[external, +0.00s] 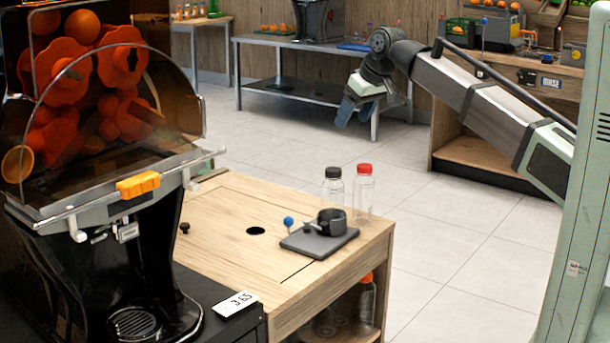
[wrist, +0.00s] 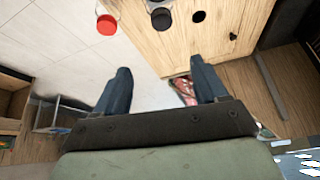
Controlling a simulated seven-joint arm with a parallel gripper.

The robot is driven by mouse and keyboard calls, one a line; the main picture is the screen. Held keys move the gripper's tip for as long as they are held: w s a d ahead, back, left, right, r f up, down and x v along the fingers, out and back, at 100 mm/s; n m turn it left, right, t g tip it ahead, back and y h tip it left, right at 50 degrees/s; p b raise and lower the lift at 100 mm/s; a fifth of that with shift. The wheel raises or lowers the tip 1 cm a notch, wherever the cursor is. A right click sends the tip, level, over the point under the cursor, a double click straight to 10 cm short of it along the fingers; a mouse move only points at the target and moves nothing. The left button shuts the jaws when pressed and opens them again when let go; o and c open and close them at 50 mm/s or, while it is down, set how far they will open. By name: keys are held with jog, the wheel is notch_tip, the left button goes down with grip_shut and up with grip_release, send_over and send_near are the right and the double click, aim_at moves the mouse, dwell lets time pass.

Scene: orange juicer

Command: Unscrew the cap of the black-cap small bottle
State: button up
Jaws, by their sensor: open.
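The black-cap small bottle (external: 332,188) is clear and stands upright on the wooden counter, behind a dark round holder. Its black cap (wrist: 161,17) shows from above at the top of the wrist view. A red-cap bottle (external: 364,193) stands just to its right; its red cap (wrist: 106,24) is left of the black one in the wrist view. My gripper (external: 355,112) is raised in the air beyond the counter, well apart from both bottles. Its two blue fingers (wrist: 163,78) are spread, with nothing between them.
A grey tray (external: 300,243) with the dark holder (external: 331,222) and a blue-ball handle (external: 288,221) sits in front of the bottles. The counter (external: 220,220) has a hole. An orange juicer (external: 100,150) stands left. Open floor lies behind.

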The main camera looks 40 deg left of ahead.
jog(key=n, duration=0.1)
send_near(333, 170)
jog(key=shift+g+h, duration=0.3)
jog(key=shift+h, duration=0.1)
jog(key=x, duration=0.5)
jog(key=w+x, duration=0.1)
jog(key=x, duration=0.2)
jog(key=shift+a+r, duration=0.1)
jog(key=shift+a, duration=0.3)
jog(key=c, duration=1.3)
jog(key=n+g, duration=0.1)
jog(key=n, duration=0.2)
jog(key=shift+s+n+g, duration=0.1)
jog(key=shift+n+g, duration=0.4)
jog(key=shift+n, duration=0.8)
